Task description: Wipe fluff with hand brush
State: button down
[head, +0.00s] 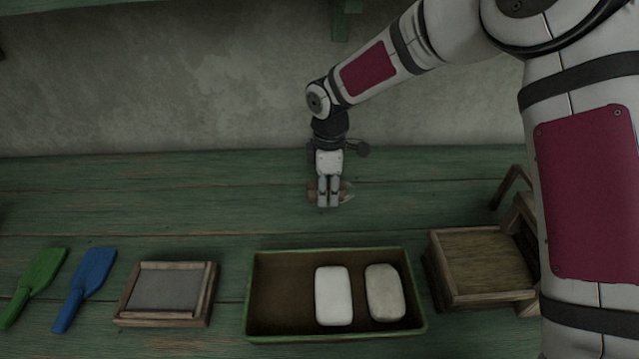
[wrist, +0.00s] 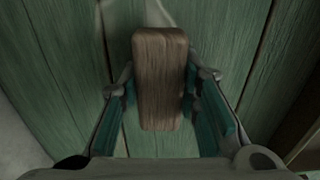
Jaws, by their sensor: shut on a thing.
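My gripper (head: 328,203) points down over the green bench behind the tray. It is shut on the hand brush, whose brown wooden back (wrist: 160,80) lies between the fingers in the wrist view. In the head view only small brown edges of the brush (head: 313,191) show beside the fingers. Its bristles are hidden. A pale patch, perhaps fluff (head: 349,191), shows just right of the fingers; a pale shape (wrist: 157,13) also shows beyond the brush in the wrist view. I cannot tell whether the brush touches the bench.
A green-rimmed tray (head: 275,252) in front holds a white block (head: 333,296) and a beige block (head: 385,292). A wooden box (head: 485,262) stands right. The back left bench is clear.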

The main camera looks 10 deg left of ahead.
aim_at(360, 199)
jog(key=shift+w+d+f+p, duration=0.15)
jog(key=shift+w+d+f, duration=0.15)
jog(key=shift+d, duration=0.75)
jog(key=shift+w+d+f+p, duration=0.2)
jog(key=shift+w+d+f, duration=0.15)
jog(key=shift+d, duration=0.65)
jog(key=shift+w+d+f+p, duration=0.15)
jog(key=shift+w+d+f, duration=0.15)
jog(key=shift+d, duration=1.4)
jog(key=shift+s+r+p, duration=0.1)
jog(key=shift+r+p, duration=0.05)
jog(key=shift+p, duration=0.15)
jog(key=shift+r+p, duration=0.45)
jog(key=shift+r, duration=0.15)
jog(key=shift+w+a+r+p, duration=0.15)
jog(key=shift+r+p, duration=0.45)
jog(key=shift+r, duration=0.7)
jog(key=shift+w+a+r+p, duration=0.15)
jog(key=shift+r+p, duration=0.45)
jog(key=shift+r, duration=0.65)
notch_tip(360, 199, up, 3)
jog(key=shift+r+p, duration=0.1)
jog(key=shift+p, duration=0.55)
